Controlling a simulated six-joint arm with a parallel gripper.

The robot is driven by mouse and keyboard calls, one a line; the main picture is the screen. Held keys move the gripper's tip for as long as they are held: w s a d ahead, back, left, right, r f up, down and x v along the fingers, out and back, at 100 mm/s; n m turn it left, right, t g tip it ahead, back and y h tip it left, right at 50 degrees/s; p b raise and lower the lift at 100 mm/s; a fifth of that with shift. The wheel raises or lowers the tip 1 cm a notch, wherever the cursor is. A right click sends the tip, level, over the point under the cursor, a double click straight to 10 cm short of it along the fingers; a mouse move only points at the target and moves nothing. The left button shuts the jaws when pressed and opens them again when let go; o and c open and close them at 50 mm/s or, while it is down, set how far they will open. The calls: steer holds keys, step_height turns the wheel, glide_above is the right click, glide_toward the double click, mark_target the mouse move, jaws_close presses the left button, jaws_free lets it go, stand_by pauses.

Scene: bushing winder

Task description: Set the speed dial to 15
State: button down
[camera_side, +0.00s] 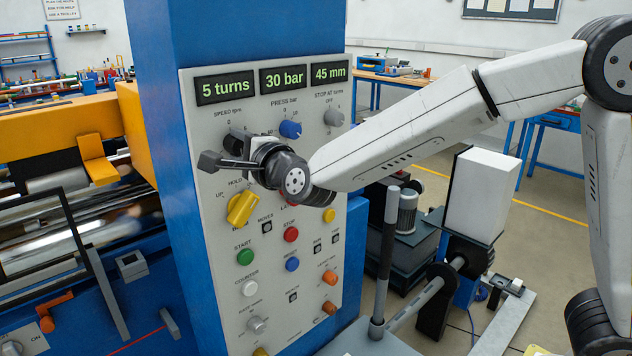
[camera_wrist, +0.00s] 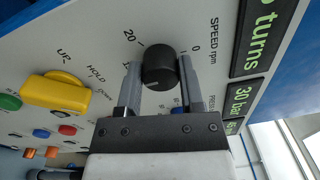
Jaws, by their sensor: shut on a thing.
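The speed dial is a black round knob (camera_wrist: 159,66) under the "SPEED rpm" lettering, with 20 and 0 marked beside it in the wrist view. My gripper (camera_wrist: 158,78) is shut on it, one finger on each side. A small pale mark shows on the knob's near face, but the value it points to cannot be read clearly.
A yellow selector (camera_side: 242,208) sits just below my gripper. A blue press knob (camera_side: 290,129) and a grey stop knob (camera_side: 333,117) are to the right. Displays above read 5 turns, 30 bar and 45 mm. Coloured buttons fill the lower panel.

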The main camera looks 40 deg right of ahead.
stand_by(0.3)
steer(key=shift+c, duration=1.1)
jaws_free()
steer(key=shift+s, duration=0.15)
steer(key=s, duration=0.7)
steer(key=shift+s, duration=0.3)
steer(key=shift+f, duration=0.15)
